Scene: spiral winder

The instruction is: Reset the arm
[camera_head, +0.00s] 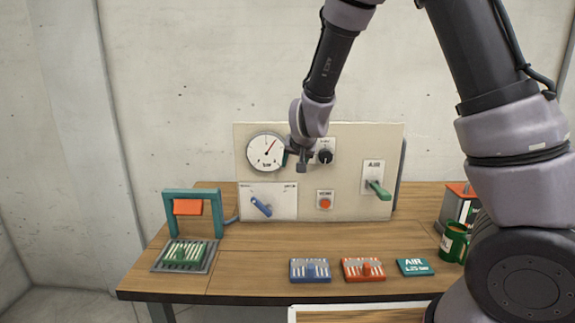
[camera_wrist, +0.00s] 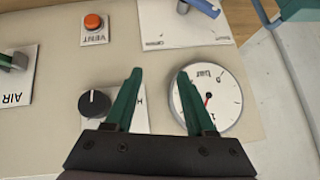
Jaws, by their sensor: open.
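My gripper (camera_head: 293,158) hangs from my raised arm in front of the upright control panel (camera_head: 345,140), close to the gauge and the black knob. In the wrist view my gripper (camera_wrist: 157,85) shows two green fingers spread apart with nothing between them. The black knob (camera_wrist: 95,102) lies to the left of the fingers and the round white gauge (camera_wrist: 215,98) lies behind and to the right of the right finger.
The panel carries a blue lever (camera_head: 261,207), a red VENT button (camera_head: 325,203) and a green AIR lever (camera_head: 379,189).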

